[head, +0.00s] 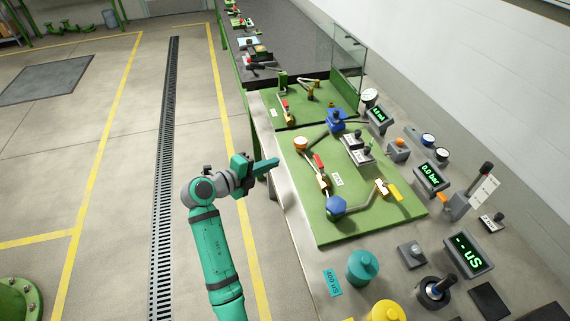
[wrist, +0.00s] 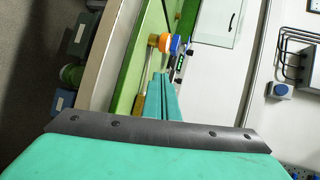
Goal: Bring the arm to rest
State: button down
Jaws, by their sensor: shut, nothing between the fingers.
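My gripper (head: 268,164) is at the end of my teal arm in the head view, over the bench's left edge. Its teal fingers (wrist: 163,97) are together in the wrist view, with nothing between them. The green board (head: 315,220) with valves and fittings lies on the bench to the right of my gripper, apart from it. My arm is raised and bent at the wrist, its lower part running to the bottom of the head view.
On the bench are a blue knob (head: 336,206), a teal container (head: 362,266), a yellow container (head: 388,313) and displays (head: 432,177). A second green board (head: 315,103) and a clear panel (head: 347,60) lie farther back. The floor left of the drain (head: 165,170) is open.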

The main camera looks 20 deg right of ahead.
jog(key=s+a+f+n+t+y, duration=0.3)
jog(key=s+a+f+n+y, duration=0.1)
jog(key=s+f+n, duration=0.65)
jog(key=s+a+f+n+t+y, duration=0.3)
jog(key=s+f+n+y, duration=0.1)
jog(key=s+f+n, duration=0.65)
jog(key=s+a+n+t+y, duration=0.1)
jog(key=s+a+n+y, duration=0.15)
jog(key=s, duration=0.55)
jog(key=s+a+n+y, duration=0.2)
jog(key=s+a+n, duration=0.1)
jog(key=s, duration=0.5)
jog(key=s+a+r+n+t, duration=0.1)
jog(key=s+r+n, duration=0.3)
jog(key=s+r, duration=0.7)
jog(key=shift+s+a+r+t, duration=0.2)
jog(key=shift+s+r+t, duration=0.1)
jog(key=shift+s, duration=0.5)
